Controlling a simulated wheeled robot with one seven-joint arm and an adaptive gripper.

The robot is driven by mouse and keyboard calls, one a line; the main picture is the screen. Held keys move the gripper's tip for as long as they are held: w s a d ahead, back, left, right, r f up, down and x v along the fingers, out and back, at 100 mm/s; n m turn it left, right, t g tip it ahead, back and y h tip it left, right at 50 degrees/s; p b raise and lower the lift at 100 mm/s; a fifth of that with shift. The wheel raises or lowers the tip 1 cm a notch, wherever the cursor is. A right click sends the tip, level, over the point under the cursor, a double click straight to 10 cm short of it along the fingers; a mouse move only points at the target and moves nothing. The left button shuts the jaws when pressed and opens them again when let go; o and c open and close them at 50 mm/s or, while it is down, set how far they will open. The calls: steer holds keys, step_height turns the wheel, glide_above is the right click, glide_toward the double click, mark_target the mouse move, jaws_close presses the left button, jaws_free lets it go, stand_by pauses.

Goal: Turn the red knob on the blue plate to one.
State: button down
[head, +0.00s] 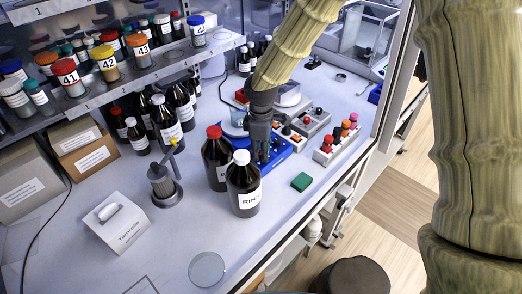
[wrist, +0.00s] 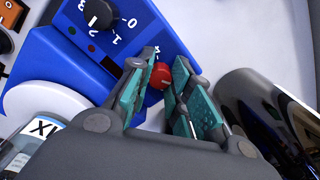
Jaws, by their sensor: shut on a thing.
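The blue plate (head: 283,147) lies on the bench in the head view, and the wrist view shows its blue top (wrist: 65,50) sloping across the upper left. The red knob (wrist: 161,75) stands near one corner of the plate, with a light pointer line on its top. My gripper (wrist: 163,68) has its two teal-padded fingers on either side of the red knob, shut on it. In the head view my gripper (head: 262,152) reaches down over the plate and hides the red knob. The scale around the red knob is mostly covered.
A black knob (wrist: 99,13) with a numbered scale sits on the same plate. Dark bottles (head: 243,190) with white and red caps (head: 214,132) stand close left of my gripper. A green block (head: 301,182) lies to the right. A rack of coloured caps (head: 335,145) is further right.

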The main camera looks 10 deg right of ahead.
steer(key=shift+m, duration=0.3)
steer(key=m, duration=1.1)
stand_by(0.5)
steer(key=c, duration=1.3)
jaws_free()
steer(key=shift+r, duration=0.1)
step_height(320, 180, up, 12)
steer(key=shift+f, duration=0.1)
